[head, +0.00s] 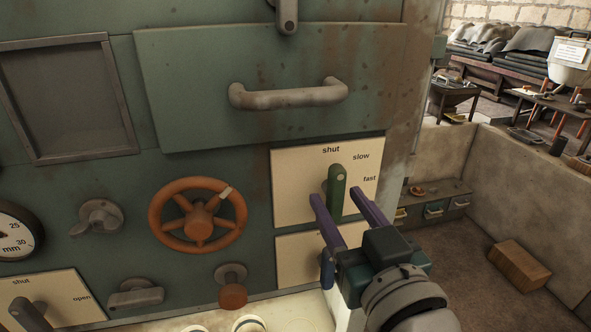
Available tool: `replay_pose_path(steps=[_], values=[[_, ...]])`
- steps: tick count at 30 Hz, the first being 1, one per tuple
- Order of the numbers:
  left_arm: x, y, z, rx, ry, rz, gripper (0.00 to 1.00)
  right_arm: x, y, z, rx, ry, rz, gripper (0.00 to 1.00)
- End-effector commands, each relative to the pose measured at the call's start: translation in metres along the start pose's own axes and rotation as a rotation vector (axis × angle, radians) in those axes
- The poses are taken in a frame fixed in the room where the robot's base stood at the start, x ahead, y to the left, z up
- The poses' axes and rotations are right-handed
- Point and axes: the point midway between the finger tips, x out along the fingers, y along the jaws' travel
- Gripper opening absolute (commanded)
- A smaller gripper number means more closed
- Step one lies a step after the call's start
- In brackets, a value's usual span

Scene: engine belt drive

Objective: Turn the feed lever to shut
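A green lever (336,194) stands nearly upright on a cream plate (293,191) marked shut, slow and fast. Its upper end lies just below the word "shut", slightly to its right. My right gripper (336,195) comes from the lower right with its two purple fingers spread. One fingertip is left of the lever and the other right of it; I cannot tell whether either touches it. The lever's lower part is close to the fingers. My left gripper is not in view.
An orange handwheel (200,222) sits left of the plate, with a drawer handle (288,95) above. A lower cream plate (295,258) is partly hidden by my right gripper. Another lever (30,313) is on a shut/open plate at lower left. A wooden block (518,266) lies on the right floor.

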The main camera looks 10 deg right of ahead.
Motion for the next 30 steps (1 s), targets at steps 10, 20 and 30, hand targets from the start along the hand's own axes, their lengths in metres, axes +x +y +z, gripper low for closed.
replay_pose_path(steps=[10, 20, 30], values=[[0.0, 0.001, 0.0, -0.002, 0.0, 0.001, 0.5, -0.008, 0.0, 0.001, 0.001, -0.002, 0.0, 0.55], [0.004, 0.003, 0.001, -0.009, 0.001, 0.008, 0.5, -0.067, 0.0, 0.002, 0.0, -0.003, 0.0, 0.55], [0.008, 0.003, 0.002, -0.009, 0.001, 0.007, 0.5, -0.099, 0.0, 0.0, 0.001, 0.001, 0.0, 0.55]])
